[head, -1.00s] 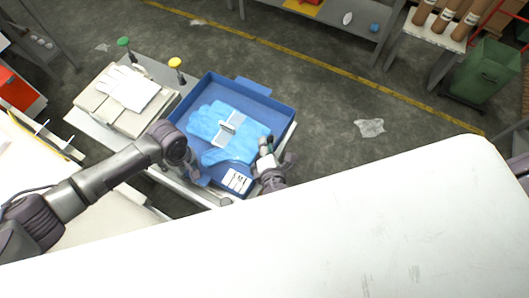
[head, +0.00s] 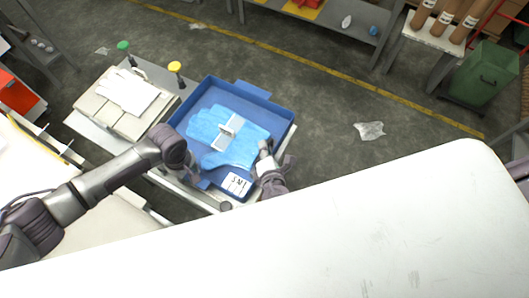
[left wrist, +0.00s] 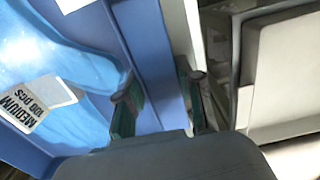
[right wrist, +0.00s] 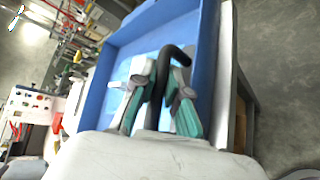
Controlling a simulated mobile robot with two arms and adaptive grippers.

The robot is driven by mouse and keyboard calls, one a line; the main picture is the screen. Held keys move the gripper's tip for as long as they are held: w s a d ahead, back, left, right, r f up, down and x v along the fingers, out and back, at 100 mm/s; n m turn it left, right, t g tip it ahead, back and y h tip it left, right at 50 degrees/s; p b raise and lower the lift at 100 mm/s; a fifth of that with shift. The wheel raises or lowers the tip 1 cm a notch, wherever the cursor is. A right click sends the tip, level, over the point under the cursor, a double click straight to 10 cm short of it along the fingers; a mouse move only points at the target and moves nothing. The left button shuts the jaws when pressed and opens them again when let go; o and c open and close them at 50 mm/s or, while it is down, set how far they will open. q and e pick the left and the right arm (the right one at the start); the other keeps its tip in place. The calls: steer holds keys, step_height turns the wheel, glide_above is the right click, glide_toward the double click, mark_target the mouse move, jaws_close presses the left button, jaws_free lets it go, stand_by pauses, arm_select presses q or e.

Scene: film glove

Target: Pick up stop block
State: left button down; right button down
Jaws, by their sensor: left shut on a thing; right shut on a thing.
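I cannot pick out a stop block for certain. A dark bent bar (right wrist: 157,90) stands between the fingers of my right gripper (right wrist: 158,100), which is shut on it; I cannot tell what it belongs to. In the head view that gripper (head: 265,150) is at the blue tray's right near corner. My left gripper (left wrist: 160,98) is shut on the wall of the blue tray (left wrist: 150,50), with one finger on each side. In the head view the left gripper is at the tray's left near side, its fingertips partly hidden.
Blue gloves (head: 205,125) with a grey band (head: 227,131) lie in the tray. An S M L card (head: 237,184) is at its near side. White gloves (head: 128,92) lie on a beige box (head: 103,112) at left. A white table (head: 370,230) fills the foreground.

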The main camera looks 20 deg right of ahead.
step_height(320, 180, up, 10)
steer(key=shift+w+r, duration=0.1)
steer(key=shift+r, duration=0.05)
stand_by(0.4)
arm_select(q)
steer(key=c, duration=0.7)
jaws_free()
steer(key=shift+o, duration=0.2)
step_height(320, 180, up, 12)
